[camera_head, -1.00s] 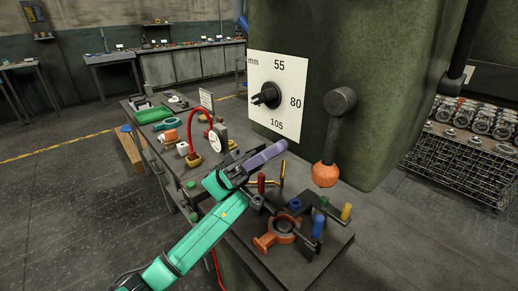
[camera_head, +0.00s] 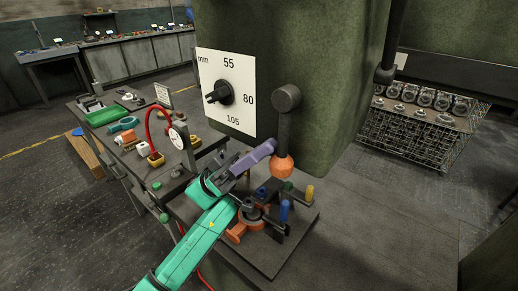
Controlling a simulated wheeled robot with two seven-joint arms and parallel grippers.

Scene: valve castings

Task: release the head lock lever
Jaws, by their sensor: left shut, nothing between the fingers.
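The head lock lever (camera_head: 284,128) hangs down from a dark round hub on the green machine head, with an orange ball knob (camera_head: 283,166) at its lower end. My left gripper (camera_head: 268,147), with purple fingers on a teal arm, is shut and empty. Its fingertips are just left of the lever's shaft, slightly above the knob in the picture. I cannot tell whether they touch the lever. My right gripper is not in view.
A white dial plate (camera_head: 240,110) with a black pointer knob is left of the lever. Below my gripper stands a fixture with an orange casting (camera_head: 237,232) and coloured pegs. A gauge (camera_head: 178,137) with a red hose stands left. A wire crate of castings (camera_head: 410,140) is at right.

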